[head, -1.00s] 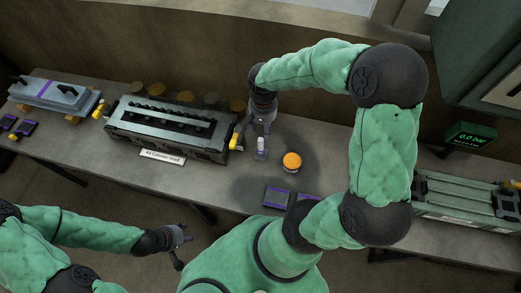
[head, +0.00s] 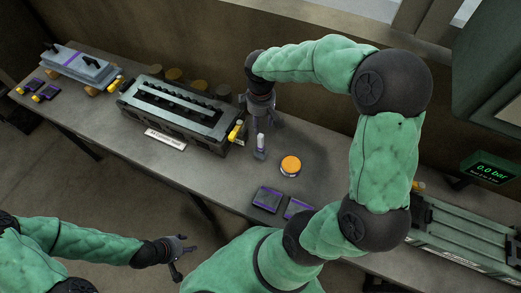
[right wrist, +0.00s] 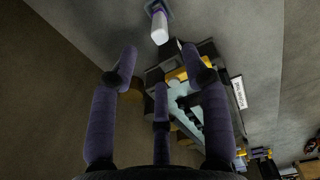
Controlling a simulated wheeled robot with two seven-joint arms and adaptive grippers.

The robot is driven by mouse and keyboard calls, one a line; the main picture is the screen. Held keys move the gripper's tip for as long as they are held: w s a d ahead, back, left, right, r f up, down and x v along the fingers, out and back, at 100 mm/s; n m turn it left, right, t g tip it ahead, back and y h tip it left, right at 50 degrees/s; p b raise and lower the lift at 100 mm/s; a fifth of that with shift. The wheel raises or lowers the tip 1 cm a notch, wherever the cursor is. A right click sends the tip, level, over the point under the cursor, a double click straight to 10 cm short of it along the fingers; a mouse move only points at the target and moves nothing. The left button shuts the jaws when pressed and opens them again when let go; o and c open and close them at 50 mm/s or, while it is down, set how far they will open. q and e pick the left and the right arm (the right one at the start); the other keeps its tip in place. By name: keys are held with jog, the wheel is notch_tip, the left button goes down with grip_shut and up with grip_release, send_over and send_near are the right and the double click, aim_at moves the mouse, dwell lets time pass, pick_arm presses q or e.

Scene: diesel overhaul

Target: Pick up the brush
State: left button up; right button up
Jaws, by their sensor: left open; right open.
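A small pale upright piece (head: 260,154) on a dark base stands on the bench. It may be the brush, but it is too small to be sure. In the right wrist view it shows as a white block (right wrist: 159,28) on a grey-purple base, beyond the fingertips. My right gripper (head: 262,124) is above and just behind it, open and empty. In the right wrist view its spread fingers (right wrist: 160,65) have nothing between them. My left gripper (head: 186,260) is open and empty, low in front of the bench, far from the piece.
A dark cylinder head (head: 178,114) with yellow-ended parts lies left of the right gripper. An orange-topped round container (head: 290,166) stands to the right. Dark purple-marked blocks (head: 268,199) lie near the front edge. A green rack (head: 465,235) is further right.

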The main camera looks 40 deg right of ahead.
aim_at(261, 135)
notch_tip(261, 135, down, 5)
jog(key=shift+r+b, duration=0.1)
jog(key=shift+b, duration=0.35)
notch_tip(261, 135, down, 5)
jog(key=shift+f+b, duration=0.1)
jog(key=shift+b, duration=0.65)
grip_shut()
